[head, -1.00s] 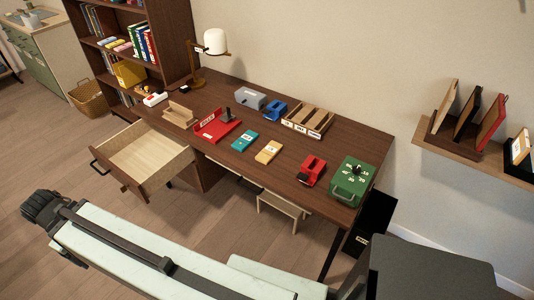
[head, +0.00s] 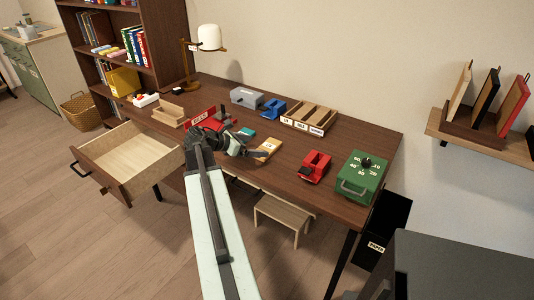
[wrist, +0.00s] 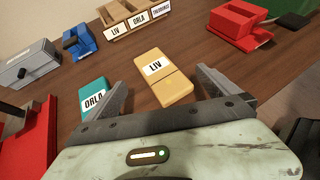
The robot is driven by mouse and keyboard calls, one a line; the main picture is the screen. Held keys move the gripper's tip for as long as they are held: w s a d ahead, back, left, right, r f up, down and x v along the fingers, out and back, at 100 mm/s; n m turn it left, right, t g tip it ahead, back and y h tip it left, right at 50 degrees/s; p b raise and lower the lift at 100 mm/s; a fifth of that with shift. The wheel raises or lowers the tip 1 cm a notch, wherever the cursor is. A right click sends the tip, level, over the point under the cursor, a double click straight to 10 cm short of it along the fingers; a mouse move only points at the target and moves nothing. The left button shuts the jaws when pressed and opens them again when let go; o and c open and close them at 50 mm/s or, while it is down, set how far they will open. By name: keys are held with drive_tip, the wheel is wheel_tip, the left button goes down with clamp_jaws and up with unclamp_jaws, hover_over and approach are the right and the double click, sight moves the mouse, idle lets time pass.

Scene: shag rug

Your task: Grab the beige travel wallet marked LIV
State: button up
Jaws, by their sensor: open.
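The beige travel wallet (head: 269,147) lies flat on the desk, just right of my gripper in the head view. In the wrist view the wallet (wrist: 175,86) shows its white LIV label between my gripper's fingers. My gripper (wrist: 162,80) is open and empty, with one finger on each side of the wallet's near part in the picture. I cannot tell how high it is above the desk. In the head view my gripper (head: 246,147) reaches over the desk's front edge and partly hides what is behind it.
A teal wallet marked ORLA (wrist: 94,90) lies close by the left finger. A red tape dispenser (head: 314,167) and a green timer box (head: 361,176) stand to the right. A labelled wooden tray (head: 310,118) is behind. An open drawer (head: 118,158) juts out at left.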

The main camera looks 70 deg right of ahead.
sight(267, 148)
drive_tip(key=b+x, duration=0.2)
drive_tip(key=x, duration=0.4)
drive_tip(key=shift+f+b, duration=0.2)
drive_tip(key=shift+b, duration=0.15)
drive_tip(key=shift+w+r, duration=0.1)
drive_tip(key=c, duration=1.9)
